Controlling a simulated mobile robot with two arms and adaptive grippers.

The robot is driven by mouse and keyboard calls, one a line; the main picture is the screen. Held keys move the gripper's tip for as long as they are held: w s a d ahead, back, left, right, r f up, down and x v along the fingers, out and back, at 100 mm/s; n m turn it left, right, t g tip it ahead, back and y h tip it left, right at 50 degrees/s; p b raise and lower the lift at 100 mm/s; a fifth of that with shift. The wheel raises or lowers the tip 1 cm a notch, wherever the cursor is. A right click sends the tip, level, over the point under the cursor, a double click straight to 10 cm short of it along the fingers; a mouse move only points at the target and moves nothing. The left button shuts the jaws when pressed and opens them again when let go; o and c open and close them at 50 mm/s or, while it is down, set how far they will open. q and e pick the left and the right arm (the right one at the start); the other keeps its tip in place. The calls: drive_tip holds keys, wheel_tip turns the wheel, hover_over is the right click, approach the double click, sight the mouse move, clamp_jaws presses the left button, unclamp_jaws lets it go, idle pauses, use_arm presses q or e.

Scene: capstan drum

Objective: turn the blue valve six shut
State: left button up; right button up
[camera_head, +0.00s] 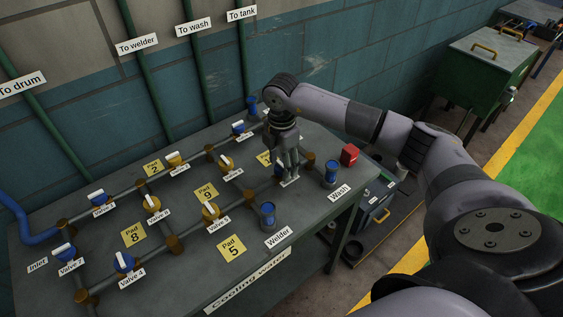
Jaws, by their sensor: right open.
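A pipe rig with several small valves with white handles lies on the grey bench (190,268). My right gripper (288,172) comes in from the right, points down and is open over the right part of the rig. A blue valve body (277,171) shows beside its fingers, with a white label (289,183) below that I cannot read. The fingers mostly cover this valve, so its handle position and any contact cannot be told. Other blue valves are at valve 4 (123,262), valve 7 (66,253) and the back (239,128). My left gripper is not in view.
Blue-topped fittings stand by the Welder (267,214) and Wash (331,174) labels. A red box (349,154) sits at the bench's right edge. Yellow pad notes (232,247) lie between pipes. Green pipes (144,72) climb the wall behind. A green cabinet (485,75) stands right.

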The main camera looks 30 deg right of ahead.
sight(281, 164)
wheel_tip(281, 164, up, 12)
idle(0.7)
drive_tip(key=shift+a+f, duration=0.1)
idle(0.3)
